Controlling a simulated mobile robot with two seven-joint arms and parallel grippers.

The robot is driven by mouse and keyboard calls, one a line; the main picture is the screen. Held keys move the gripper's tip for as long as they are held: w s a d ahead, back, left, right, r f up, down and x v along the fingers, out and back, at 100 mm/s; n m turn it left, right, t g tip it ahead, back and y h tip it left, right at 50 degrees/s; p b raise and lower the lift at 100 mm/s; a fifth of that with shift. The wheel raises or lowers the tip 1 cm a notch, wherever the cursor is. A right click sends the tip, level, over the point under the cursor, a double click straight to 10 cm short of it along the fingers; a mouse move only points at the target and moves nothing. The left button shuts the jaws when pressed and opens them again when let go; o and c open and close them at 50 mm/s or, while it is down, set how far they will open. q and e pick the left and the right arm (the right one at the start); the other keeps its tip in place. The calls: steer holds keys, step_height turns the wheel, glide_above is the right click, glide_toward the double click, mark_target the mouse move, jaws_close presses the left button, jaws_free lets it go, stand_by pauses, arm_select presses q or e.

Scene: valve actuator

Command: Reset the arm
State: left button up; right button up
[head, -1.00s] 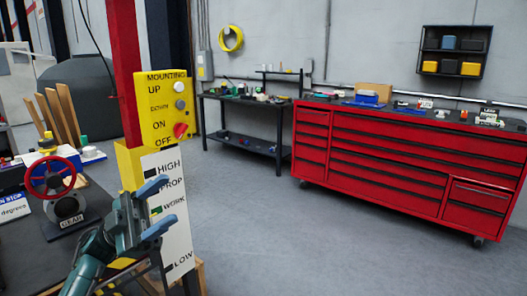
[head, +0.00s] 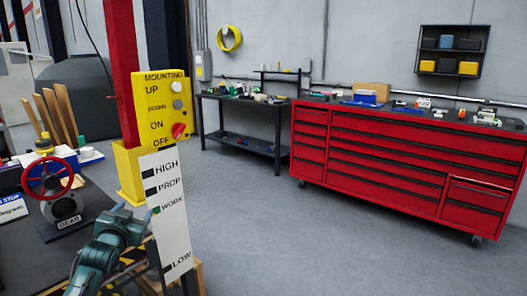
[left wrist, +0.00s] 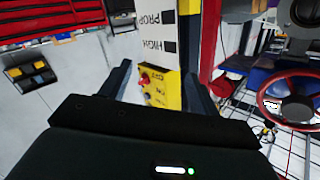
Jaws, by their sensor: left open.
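The yellow control panel (head: 162,105) is marked MOUNTING, UP, DOWN, ON and OFF. It has a white button (head: 177,86), a grey button (head: 178,104) and a red knob (head: 178,131) near ON and OFF. Below it is a white board (head: 170,215) marked HIGH, PROP, WORK and LOW, with a small green mark by WORK. My left gripper (head: 130,222) is left of the board in the head view; its fingers are hard to make out there. In the left wrist view my left gripper (left wrist: 157,72) is open and empty, with the panel (left wrist: 160,88) and red knob (left wrist: 144,80) between its fingers. My right gripper is not in view.
A red post (head: 123,70) rises behind the panel. A dark bench at left holds a red handwheel (head: 47,178) on a stand marked GEAR. A red tool cabinet (head: 400,165) and a black workbench (head: 243,120) stand along the wall. The grey floor (head: 290,240) between is clear.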

arm_select(q)
steer(key=s+d+f+m+g+h, duration=0.1)
steer(key=s+d+f+g+h, duration=0.1)
steer(key=s+d+f, duration=0.5)
steer(key=s+d+f+g+h, duration=0.1)
steer(key=s+d+f, duration=0.3)
steer(key=s+f, duration=0.55)
steer(key=s+d+f+g, duration=0.1)
steer(key=s+d+f, duration=0.1)
steer(key=s, duration=0.5)
steer(key=s+d+f+g+h, duration=0.1)
steer(key=s+d+f, duration=0.2)
steer(key=s, duration=0.4)
steer(key=s+d+f+g+h, duration=0.1)
steer(key=s+d+f, duration=0.2)
steer(key=s, duration=0.5)
steer(key=shift+d+n, duration=0.4)
steer(key=shift+d, duration=0.3)
steer(key=shift+s, duration=0.1)
